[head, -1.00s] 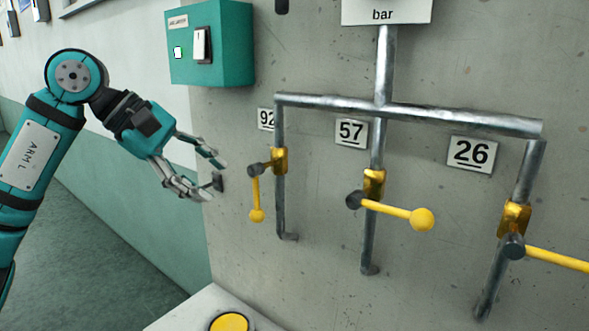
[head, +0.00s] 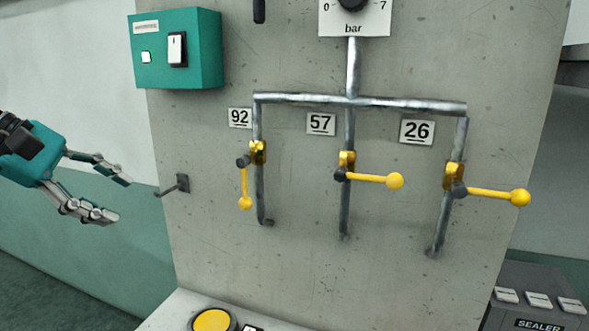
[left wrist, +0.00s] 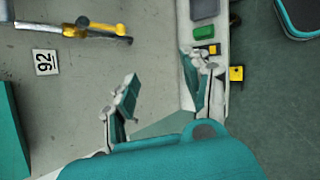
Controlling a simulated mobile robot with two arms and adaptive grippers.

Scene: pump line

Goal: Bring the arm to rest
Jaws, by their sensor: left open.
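My left gripper (head: 122,198) is at the left edge of the head view, its two fingers apart and nothing between them. It is left of the concrete wall panel and clear of the valves. Its fingers also show in the left wrist view (left wrist: 165,95). On the panel, valve 92 (head: 257,152) has its yellow lever (head: 244,188) hanging down. The levers of valve 57 (head: 375,179) and valve 26 (head: 490,194) point right, roughly level. My right gripper is not in view.
A teal switch box (head: 205,50) is on the panel's upper left. A small dark hook (head: 180,184) sticks out near the gripper. A yellow button (head: 212,320) is on the ledge below. A grey box marked SEALER (head: 540,300) stands at lower right.

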